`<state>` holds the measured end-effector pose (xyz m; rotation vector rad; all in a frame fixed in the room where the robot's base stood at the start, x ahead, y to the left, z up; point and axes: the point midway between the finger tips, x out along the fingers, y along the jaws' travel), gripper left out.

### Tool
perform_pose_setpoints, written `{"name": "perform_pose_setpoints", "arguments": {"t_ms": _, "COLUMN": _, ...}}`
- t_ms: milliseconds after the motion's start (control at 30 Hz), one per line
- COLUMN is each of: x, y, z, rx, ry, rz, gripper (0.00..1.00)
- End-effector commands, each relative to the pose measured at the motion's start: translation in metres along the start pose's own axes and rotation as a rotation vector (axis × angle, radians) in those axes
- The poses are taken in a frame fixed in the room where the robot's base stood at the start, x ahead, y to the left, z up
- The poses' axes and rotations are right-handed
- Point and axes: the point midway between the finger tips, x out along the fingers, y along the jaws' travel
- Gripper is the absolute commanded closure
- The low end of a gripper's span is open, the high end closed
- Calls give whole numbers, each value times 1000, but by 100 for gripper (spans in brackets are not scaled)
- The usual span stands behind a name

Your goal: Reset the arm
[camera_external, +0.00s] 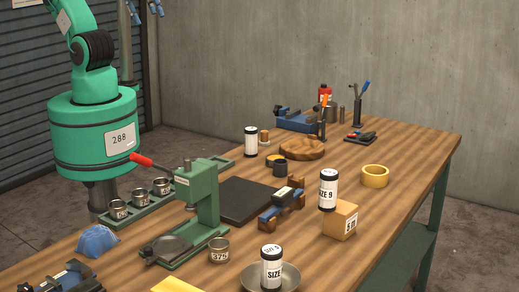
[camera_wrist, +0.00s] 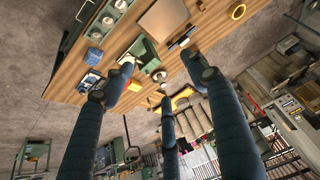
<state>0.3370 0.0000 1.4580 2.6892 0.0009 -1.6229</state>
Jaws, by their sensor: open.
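My gripper (camera_wrist: 160,76) shows in the wrist view as three long dark fingers, spread wide with nothing between them. The wooden workbench (camera_wrist: 67,80) appears tilted beyond the fingertips, with a clear gap that I cannot measure.
A green press (camera_external: 205,205) with a red handle (camera_external: 141,159) stands near my arm. A size 9 canister (camera_external: 328,190) stands on a yellow box (camera_external: 341,222). Another canister (camera_external: 271,268) stands in a metal bowl (camera_external: 290,280). The bench's right end is mostly clear.

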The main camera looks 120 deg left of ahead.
Motion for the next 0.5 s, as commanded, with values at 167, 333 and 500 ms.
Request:
{"name": "perform_pose_setpoints", "arguments": {"t_ms": 167, "x": -1, "y": 0, "z": 10, "rx": 1, "ry": 7, "rz": 0, "gripper": 42}}
{"name": "perform_pose_setpoints", "arguments": {"t_ms": 333, "x": -1, "y": 0, "z": 11, "rx": 1, "ry": 7, "rz": 0, "gripper": 42}}
{"name": "perform_pose_setpoints", "arguments": {"t_ms": 500, "x": 0, "y": 0, "z": 11, "rx": 1, "ry": 7, "rz": 0, "gripper": 42}}
